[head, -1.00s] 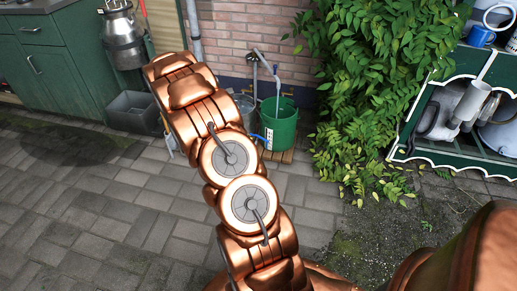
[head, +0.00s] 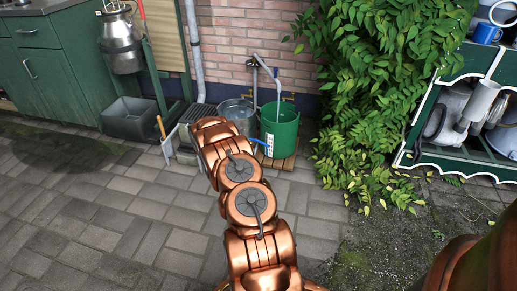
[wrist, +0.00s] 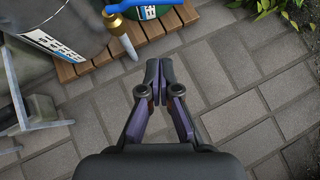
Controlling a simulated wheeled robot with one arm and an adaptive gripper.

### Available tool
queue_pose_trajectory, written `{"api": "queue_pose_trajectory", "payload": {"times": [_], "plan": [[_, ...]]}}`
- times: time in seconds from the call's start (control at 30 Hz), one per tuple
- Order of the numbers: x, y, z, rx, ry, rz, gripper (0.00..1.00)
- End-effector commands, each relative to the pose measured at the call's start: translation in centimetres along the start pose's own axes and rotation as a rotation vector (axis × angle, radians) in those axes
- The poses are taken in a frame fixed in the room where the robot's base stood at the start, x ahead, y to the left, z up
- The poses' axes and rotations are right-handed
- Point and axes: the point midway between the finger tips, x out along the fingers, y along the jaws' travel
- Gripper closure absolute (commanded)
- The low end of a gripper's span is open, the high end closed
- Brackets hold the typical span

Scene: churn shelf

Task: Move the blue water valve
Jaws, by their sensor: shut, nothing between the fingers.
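A blue lever (wrist: 138,4) on a brass tap body (wrist: 115,22) with a pale spout lies at the top edge of the wrist view; it looks like the blue water valve, and its upper part is cut off. In the head view a small blue piece (head: 257,141) shows low beside the green bucket (head: 279,128), mostly hidden. My gripper (wrist: 160,64) is shut and empty above the grey paving, below and to the right of the valve in the wrist view, apart from it. My gripper's fingers are hidden behind my arm in the head view.
A wooden slatted pallet (wrist: 163,24) carries the bucket and a metal tub (head: 237,113). Ivy (head: 370,100) and a green shelf (head: 430,100) stand to the right. Paving at left is clear.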

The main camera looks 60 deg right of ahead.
Motion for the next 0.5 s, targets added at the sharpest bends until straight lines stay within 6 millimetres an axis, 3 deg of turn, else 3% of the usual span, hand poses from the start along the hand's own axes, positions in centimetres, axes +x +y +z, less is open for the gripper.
{"api": "queue_pose_trajectory", "payload": {"times": [0.5], "plan": [[7.6,-0.1,-0.2,0.004,0.000,-0.001,1.00]]}}
